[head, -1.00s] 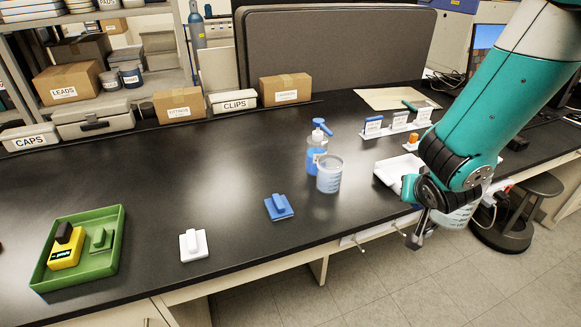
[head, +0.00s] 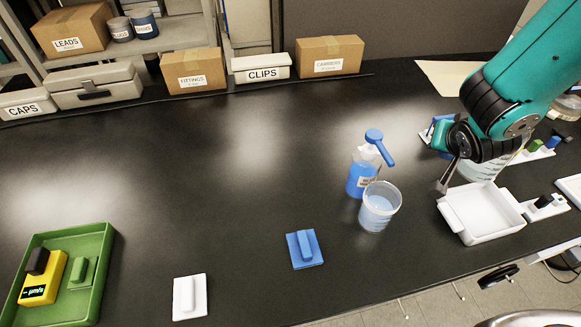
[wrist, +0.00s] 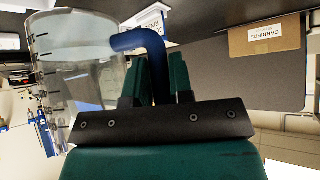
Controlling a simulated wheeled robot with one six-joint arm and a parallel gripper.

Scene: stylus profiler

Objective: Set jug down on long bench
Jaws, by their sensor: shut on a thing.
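My gripper (wrist: 160,82) is shut on the blue handle (wrist: 140,42) of a clear, graduated jug (wrist: 80,75). In the head view the jug (head: 482,168) is partly hidden behind my wrist. It appears over the right part of the long black bench (head: 200,190), behind a white tray. I cannot tell whether its base touches the bench. The wrist view shows the jug left of the fingers.
A clear beaker (head: 378,212) and a blue pump bottle (head: 362,175) stand left of the white tray (head: 485,218). A blue block (head: 304,250), a white block (head: 189,297) and a green tray (head: 100,280) lie further left. The bench's middle left is clear.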

